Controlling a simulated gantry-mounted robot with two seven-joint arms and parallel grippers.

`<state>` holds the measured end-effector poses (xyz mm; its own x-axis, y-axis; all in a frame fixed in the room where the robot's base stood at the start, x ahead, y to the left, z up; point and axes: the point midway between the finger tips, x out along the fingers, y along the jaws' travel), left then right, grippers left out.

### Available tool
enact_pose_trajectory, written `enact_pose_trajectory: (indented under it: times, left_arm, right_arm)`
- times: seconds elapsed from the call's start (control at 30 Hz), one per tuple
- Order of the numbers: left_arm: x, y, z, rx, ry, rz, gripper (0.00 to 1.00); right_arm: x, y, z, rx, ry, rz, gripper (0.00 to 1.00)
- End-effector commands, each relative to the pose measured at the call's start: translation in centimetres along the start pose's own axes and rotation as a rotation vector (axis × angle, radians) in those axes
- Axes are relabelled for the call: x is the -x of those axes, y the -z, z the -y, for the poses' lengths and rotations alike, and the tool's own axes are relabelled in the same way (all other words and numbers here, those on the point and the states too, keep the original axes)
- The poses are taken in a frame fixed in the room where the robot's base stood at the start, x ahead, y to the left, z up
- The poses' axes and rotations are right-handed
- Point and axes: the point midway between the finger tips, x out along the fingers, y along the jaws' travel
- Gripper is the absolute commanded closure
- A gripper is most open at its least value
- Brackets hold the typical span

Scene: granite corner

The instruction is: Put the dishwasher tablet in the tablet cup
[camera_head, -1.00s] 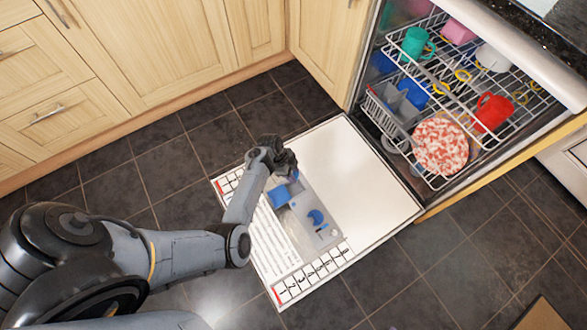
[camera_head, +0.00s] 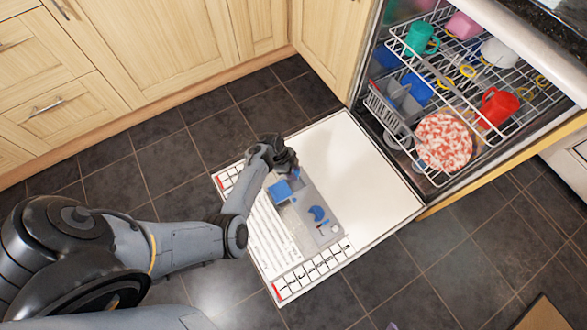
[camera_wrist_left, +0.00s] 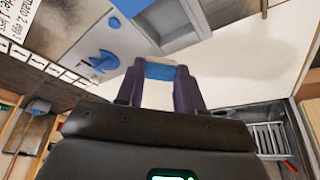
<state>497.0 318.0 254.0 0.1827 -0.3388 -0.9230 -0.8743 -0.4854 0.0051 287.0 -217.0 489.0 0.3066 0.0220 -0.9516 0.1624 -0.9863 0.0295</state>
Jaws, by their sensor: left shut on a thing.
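My left gripper (camera_head: 291,168) is above the open dishwasher door, near the upper end of the grey dispenser panel (camera_head: 327,234). In the left wrist view the dark purple fingers of this gripper (camera_wrist_left: 160,82) are shut on the dishwasher tablet (camera_wrist_left: 159,92), a white block with a blue layer. The tablet cup (camera_wrist_left: 180,28) is a grey recess beyond the fingertips, with the tablet apart from it in that view. Its blue lid (camera_head: 279,193) stands open beside it. In the head view the gripper hides part of the cup. My right gripper is not in view.
The white door (camera_head: 355,170) lies flat, with a blue crescent-marked part (camera_head: 318,213) on the panel. Racks with a red mug (camera_head: 497,107), a teal mug (camera_head: 421,37) and a speckled plate (camera_head: 444,142) stand at upper right. Wooden cupboards (camera_head: 160,50) line the back.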

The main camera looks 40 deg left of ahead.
Motion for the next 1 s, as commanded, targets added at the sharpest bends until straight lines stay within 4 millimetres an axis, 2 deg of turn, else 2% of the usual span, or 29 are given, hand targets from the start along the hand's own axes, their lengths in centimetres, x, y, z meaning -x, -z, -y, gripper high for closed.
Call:
enact_pose_trajectory:
  times: [0.2,1.0]
  left_arm:
    - [-1.9,-0.8,0.0,-0.002,-0.001,0.0,0.91]
    - [-7.4,-3.1,0.1,-0.002,0.001,0.0,0.91]
  right_arm:
    - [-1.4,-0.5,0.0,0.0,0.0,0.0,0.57]
    - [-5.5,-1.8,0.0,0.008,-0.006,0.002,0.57]
